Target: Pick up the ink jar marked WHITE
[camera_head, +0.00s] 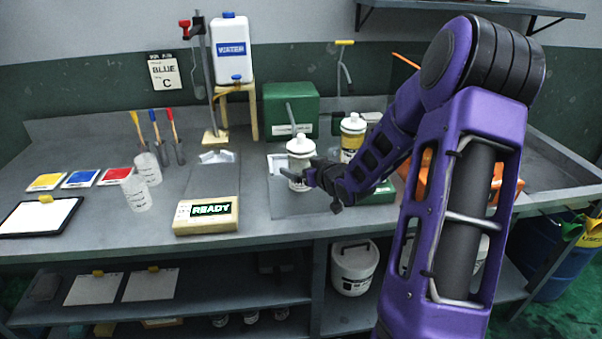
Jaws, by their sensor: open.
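A white jar (300,152) with a knobbed lid stands on the bench right of centre. My gripper (307,179) is open at the jar's lower front, with its fingers around or just in front of it; I cannot tell which. The fingers cover the lower part of the jar, and I cannot read any WHITE marking. A second jar (352,138), with a white lid and a yellow band, stands behind and to the right, partly next to my arm.
A green box (291,109) stands behind the white jar. A READY display box (206,215) lies to the front left. Clear beakers (137,193), colour cards (82,178) and a WATER container (231,48) stand further left. My purple arm hides the bench's right part.

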